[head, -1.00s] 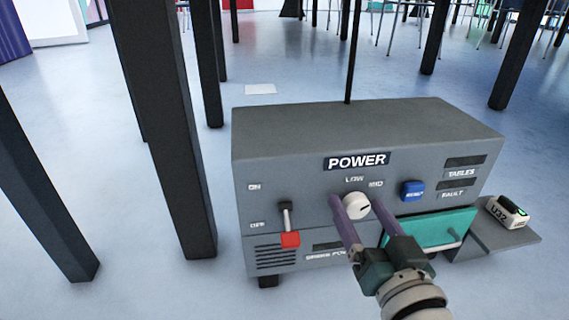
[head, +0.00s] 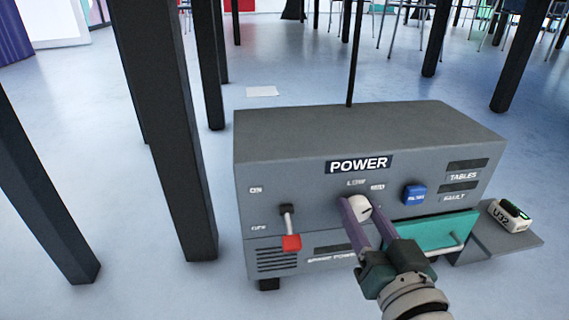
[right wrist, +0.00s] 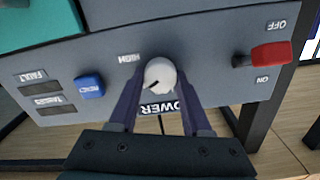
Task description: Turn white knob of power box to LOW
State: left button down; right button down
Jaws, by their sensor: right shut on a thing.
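The grey power box (head: 262,180) stands ahead with a POWER sign on its front. In the right wrist view the knob (right wrist: 160,74) shows between the fingertips (right wrist: 160,84), and the box appears upside down. Its dark mark points lower left there, which is the box's upper right. The fingers hide the knob's sides. My left gripper is not in view.
A red-handled ON/OFF lever (head: 291,242) is left of the knob and a blue button (head: 414,194) is right of it. A teal panel with a handle (head: 432,233) is below. A U32 device (head: 511,215) lies on the side shelf. Dark posts (head: 170,130) stand left.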

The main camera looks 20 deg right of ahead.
jog(key=shift+n+p, duration=0.35)
jog(key=shift+n, duration=0.75)
jog(key=n, duration=0.3)
jog(key=shift+a+n+p, duration=0.1)
jog(key=shift+n+p, duration=0.2)
jog(key=n, duration=0.4)
jog(key=shift+n, duration=0.9)
jog(key=shift+c, duration=1.8)
grip_release()
jog(key=shift+s+a, duration=0.1)
